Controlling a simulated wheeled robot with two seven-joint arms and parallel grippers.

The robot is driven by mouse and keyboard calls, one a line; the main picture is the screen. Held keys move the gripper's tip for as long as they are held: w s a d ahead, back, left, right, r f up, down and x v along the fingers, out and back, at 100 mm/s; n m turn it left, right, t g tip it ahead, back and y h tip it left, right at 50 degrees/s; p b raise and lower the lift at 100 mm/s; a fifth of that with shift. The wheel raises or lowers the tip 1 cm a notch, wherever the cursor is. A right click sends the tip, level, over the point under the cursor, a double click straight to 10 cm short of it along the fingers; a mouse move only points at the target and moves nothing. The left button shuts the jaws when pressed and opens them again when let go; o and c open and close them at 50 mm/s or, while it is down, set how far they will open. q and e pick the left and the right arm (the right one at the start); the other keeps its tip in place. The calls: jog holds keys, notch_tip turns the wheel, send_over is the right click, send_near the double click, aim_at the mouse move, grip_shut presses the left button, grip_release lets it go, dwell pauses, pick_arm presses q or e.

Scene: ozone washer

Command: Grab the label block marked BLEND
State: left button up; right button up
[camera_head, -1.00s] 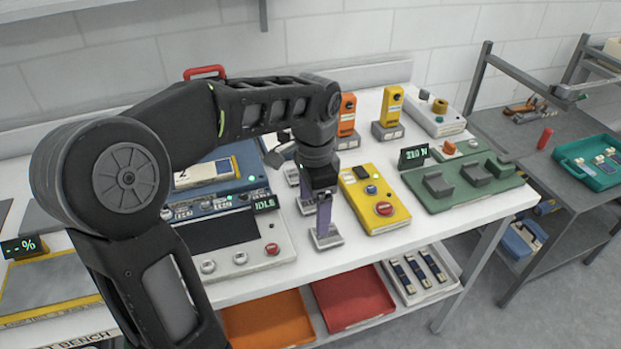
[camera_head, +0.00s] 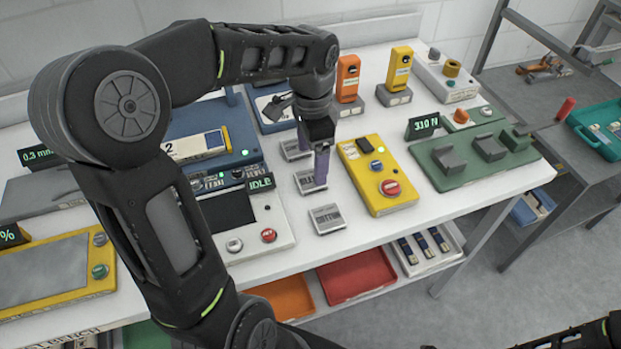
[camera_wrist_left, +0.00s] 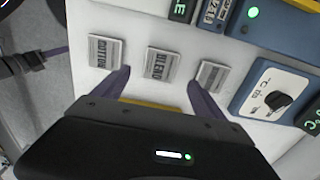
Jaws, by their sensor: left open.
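The BLEND label block (camera_wrist_left: 163,64) is a small grey plate with dark lettering, the middle one of a row of three on the white bench. In the head view the BLEND block (camera_head: 307,184) is partly hidden behind my left gripper (camera_head: 320,176). In the left wrist view my left gripper (camera_wrist_left: 160,76) is open, its purple fingers on either side of the BLEND block's near end, with nothing held. The COTTON block (camera_head: 327,218) lies nearer the bench's front edge. A third block (camera_wrist_left: 212,75) lies on the other side; its lettering is unclear. My right gripper is out of view.
A yellow box with a red button (camera_head: 378,180) stands right of the blocks. A grey IDLE console (camera_head: 245,225) and a blue unit (camera_wrist_left: 275,90) stand on the other side. A green fixture (camera_head: 470,160) is farther right. Bare bench surrounds the blocks.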

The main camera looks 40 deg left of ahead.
aim_at(311, 179)
pick_arm(q)
jog(key=shift+f, duration=0.2)
notch_tip(311, 179, down, 5)
jog(key=shift+s+a+f+p, duration=0.1)
jog(key=shift+s+p, duration=0.05)
jog(key=shift+p, duration=0.4)
jog(key=shift+c, duration=0.3)
jog(key=c, duration=1.5)
jog(key=shift+o, duration=0.2)
jog(key=shift+r, duration=0.2)
notch_tip(311, 179, up, 10)
jog(key=shift+b, duration=0.45)
jog(key=shift+f, duration=0.1)
